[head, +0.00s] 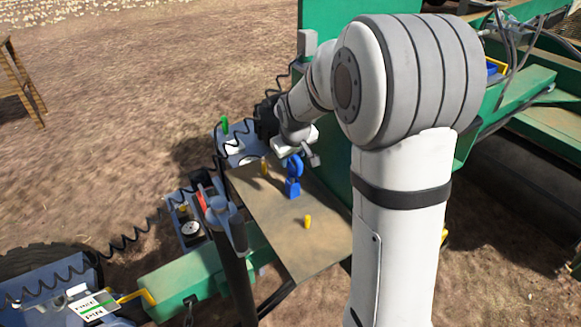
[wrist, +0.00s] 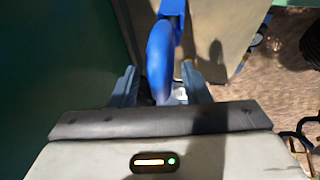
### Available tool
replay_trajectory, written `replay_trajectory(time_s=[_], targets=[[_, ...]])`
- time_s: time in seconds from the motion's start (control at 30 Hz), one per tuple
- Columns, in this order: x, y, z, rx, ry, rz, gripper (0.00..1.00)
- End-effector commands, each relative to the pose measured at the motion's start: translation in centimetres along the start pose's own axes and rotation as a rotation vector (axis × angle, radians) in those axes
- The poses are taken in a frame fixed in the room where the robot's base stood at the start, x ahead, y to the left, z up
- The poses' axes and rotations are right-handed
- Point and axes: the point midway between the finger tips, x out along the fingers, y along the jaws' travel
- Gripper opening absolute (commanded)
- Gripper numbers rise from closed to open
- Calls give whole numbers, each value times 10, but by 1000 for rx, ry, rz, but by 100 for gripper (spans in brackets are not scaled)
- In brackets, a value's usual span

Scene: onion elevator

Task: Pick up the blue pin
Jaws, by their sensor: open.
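The blue pin (head: 293,177) stands on a brown metal plate (head: 300,235) in the head view, with a ring-shaped top and a blocky lower part. My gripper (head: 300,158) is at the pin's upper part, reaching in from above and behind. In the wrist view the pin's blue curved top (wrist: 161,58) rises between the two fingers of my gripper (wrist: 160,88). The fingers are open, one on each side of the pin. Whether either finger touches it cannot be told. The pin's lower end is mostly hidden in the wrist view.
A tall green panel (head: 338,190) rises close on the plate's right. A dark post (head: 232,250) stands at the front left. Blue boxes with a gauge (head: 190,230) and coiled black cables lie left.

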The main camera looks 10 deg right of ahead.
Motion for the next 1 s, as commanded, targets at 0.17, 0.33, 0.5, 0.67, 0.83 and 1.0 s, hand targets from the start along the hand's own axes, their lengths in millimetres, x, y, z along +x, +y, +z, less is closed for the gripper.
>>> replay_trajectory(time_s=[0.17,0.33,0.5,0.67,0.83,1.0], targets=[[0,0,0,1,0,0,41],[0,0,0,1,0,0,27],[0,1,0,2,0,0,13],[0,1,0,2,-1,0,0],[-1,1,0,2,0,1,0],[-1,1,0,2,0,1,0]])
